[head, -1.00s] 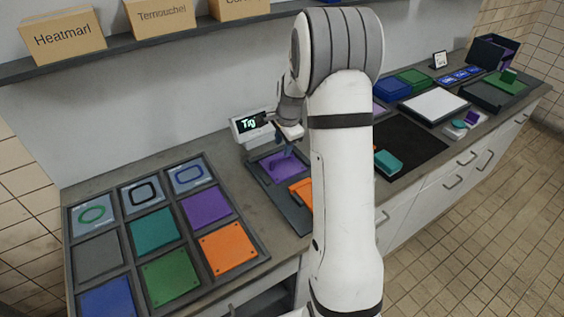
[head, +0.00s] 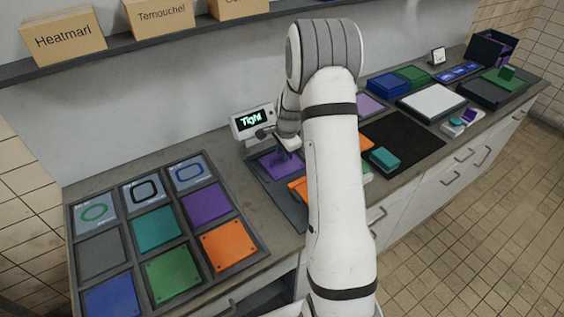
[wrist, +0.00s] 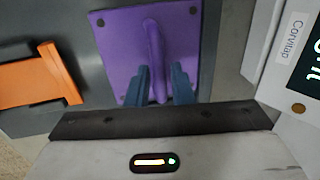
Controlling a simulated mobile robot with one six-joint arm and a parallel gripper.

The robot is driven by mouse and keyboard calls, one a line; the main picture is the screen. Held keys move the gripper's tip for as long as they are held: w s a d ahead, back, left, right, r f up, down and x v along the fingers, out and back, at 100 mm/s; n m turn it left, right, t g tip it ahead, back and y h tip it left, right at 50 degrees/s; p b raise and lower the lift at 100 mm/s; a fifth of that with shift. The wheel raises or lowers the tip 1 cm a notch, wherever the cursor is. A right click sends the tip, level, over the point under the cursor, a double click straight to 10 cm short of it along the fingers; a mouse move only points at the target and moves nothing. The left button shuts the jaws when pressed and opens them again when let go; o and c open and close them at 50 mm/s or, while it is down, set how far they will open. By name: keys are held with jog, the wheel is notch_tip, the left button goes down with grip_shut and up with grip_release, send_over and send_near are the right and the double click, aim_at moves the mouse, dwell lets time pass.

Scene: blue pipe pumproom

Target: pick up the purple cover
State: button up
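The purple cover (head: 268,163) is a flat square plate with a raised ridge handle and dark corner spots. It lies on a dark grey fixture (head: 291,208) below my gripper. In the wrist view the purple cover (wrist: 118,45) fills the top middle. My gripper (wrist: 158,75) points down at it, with one blue-grey finger on each side of the ridge. A narrow gap shows beside the right finger, so it looks open around the ridge. In the head view my gripper (head: 285,153) is partly hidden by my arm.
An orange part (wrist: 40,80) lies beside the cover. A small display (head: 252,122) stands right behind the fixture. A tray of coloured plates (head: 120,232) is at the left, including another purple plate (head: 206,203). A black mat (head: 405,140) lies to the right.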

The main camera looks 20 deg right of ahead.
grip_shut()
jog(key=shift+r, duration=0.1)
